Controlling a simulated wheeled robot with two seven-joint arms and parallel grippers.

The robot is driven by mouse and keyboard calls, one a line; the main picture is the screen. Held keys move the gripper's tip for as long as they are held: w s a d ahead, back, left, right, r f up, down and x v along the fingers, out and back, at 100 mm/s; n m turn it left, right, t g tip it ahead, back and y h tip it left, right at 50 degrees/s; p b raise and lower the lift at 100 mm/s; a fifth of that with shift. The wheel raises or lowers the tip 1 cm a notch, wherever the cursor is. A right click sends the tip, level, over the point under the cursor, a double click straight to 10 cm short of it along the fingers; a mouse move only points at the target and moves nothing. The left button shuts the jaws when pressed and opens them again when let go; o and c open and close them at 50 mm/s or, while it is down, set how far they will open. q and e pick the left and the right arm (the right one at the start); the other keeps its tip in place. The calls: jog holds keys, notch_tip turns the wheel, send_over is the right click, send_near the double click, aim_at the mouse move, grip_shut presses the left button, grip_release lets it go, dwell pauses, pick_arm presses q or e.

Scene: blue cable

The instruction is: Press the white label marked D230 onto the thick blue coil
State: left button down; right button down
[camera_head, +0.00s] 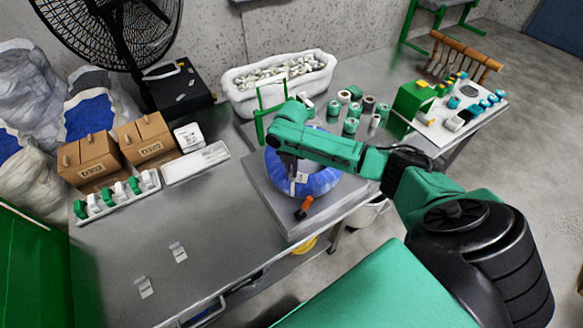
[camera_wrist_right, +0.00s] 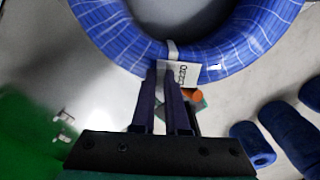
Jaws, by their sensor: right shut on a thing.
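The thick blue coil (camera_head: 322,182) lies flat on a raised grey plate on the table. It fills the top of the right wrist view (camera_wrist_right: 110,30), with a white tie around it (camera_wrist_right: 172,50). My right gripper (camera_head: 295,172) is over the coil's near left part. In the right wrist view its dark fingers (camera_wrist_right: 170,72) are shut on the white label (camera_wrist_right: 188,73), whose printed text is sideways and hard to read. The label lies over the coil's outer edge by the tie; I cannot tell how firmly it touches. It shows small in the head view (camera_head: 302,178). My left gripper is out of view.
An orange-handled tool (camera_head: 304,207) lies in front of the coil. Two small white pieces (camera_head: 178,252) (camera_head: 145,287) lie on the bare left tabletop. Cardboard boxes (camera_head: 90,160), a white bin (camera_head: 280,75) and several green spools (camera_head: 351,125) stand behind.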

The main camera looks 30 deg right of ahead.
aim_at(291, 171)
jog(key=shift+f, duration=0.2)
dwell(0.6)
jog(key=c, duration=0.7)
grip_release()
notch_tip(291, 171, up, 7)
jog(key=p, duration=0.7)
jog(key=shift+r+p, duration=0.1)
jog(key=shift+p, duration=0.2)
